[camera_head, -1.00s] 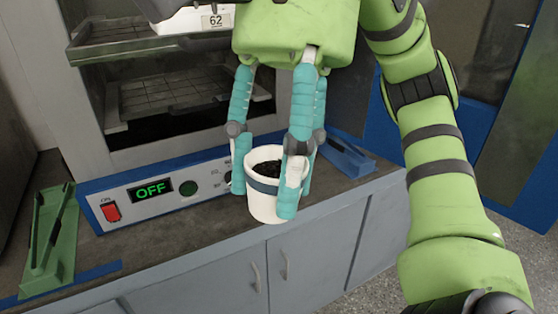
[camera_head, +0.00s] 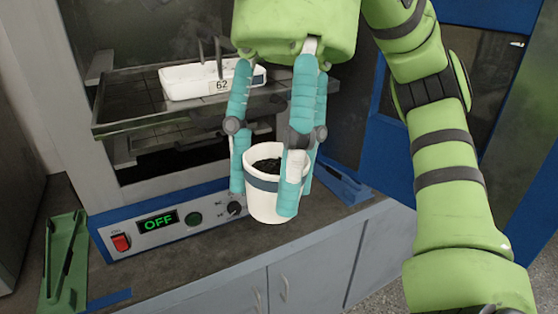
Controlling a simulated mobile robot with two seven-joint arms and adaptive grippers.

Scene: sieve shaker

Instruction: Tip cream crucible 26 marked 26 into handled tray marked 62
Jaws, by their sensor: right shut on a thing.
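The cream crucible (camera_head: 266,207) is a white cup with a dark blue band and dark material inside. My right gripper (camera_head: 265,190) is shut on it, with teal fingers on its sides, and holds it upright in front of the oven. Any number on the crucible is hidden or not readable. The handled tray (camera_head: 192,84), white and marked 62, sits on the upper pulled-out oven rack, behind and up-left of the crucible. Its dark handles stand up, and its right end is partly behind the gripper. My left gripper is not in view.
The oven rack (camera_head: 125,125) sticks out of the open oven. The control panel (camera_head: 180,222) reads OFF, with a red switch. A green holder (camera_head: 62,262) with dark tongs lies at left. A blue holder (camera_head: 343,184) lies on the counter at right.

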